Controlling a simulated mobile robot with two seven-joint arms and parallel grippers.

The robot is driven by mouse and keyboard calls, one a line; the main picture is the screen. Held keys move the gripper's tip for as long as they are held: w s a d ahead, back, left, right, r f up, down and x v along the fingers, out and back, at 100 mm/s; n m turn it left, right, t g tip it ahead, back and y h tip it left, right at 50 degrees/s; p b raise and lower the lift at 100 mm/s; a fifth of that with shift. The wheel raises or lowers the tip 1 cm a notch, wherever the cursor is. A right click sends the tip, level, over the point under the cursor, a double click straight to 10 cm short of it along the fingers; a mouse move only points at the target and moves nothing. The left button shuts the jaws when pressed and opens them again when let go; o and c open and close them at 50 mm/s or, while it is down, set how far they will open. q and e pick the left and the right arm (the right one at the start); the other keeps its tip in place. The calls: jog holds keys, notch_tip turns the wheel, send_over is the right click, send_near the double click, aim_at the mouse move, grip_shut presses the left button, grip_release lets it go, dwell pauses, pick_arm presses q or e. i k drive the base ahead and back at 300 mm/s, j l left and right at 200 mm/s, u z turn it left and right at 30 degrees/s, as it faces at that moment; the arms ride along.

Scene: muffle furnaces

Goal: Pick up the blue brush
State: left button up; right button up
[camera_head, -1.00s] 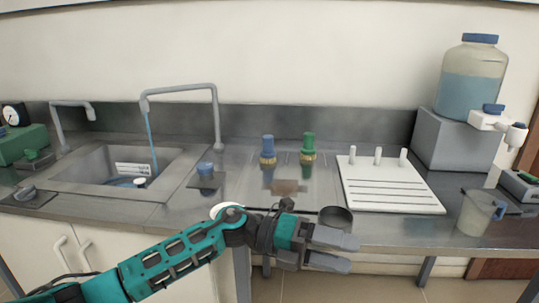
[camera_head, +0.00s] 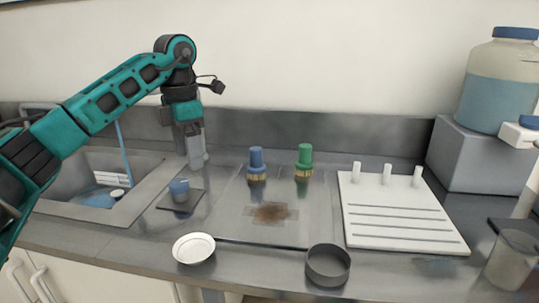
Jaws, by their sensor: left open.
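The blue brush (camera_head: 256,163) stands upright, bristles down, on the steel counter toward the back. My left gripper (camera_head: 196,160) points down beside the sink, to the left of the blue brush and apart from it. Its fingers are open with nothing seen between them. A green brush (camera_head: 304,161) of the same shape stands to the right of the blue one. My right gripper is not in view.
A brown stain (camera_head: 269,213) lies in front of the brushes. A small blue-topped item (camera_head: 180,190) sits on a dark square mat. A white dish (camera_head: 194,248) and a dark round pan (camera_head: 328,265) are at the front. A white peg board (camera_head: 401,212) is at right. The sink (camera_head: 95,205) is at left.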

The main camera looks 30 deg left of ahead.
aim_at(256, 170)
jog(key=i, duration=0.95)
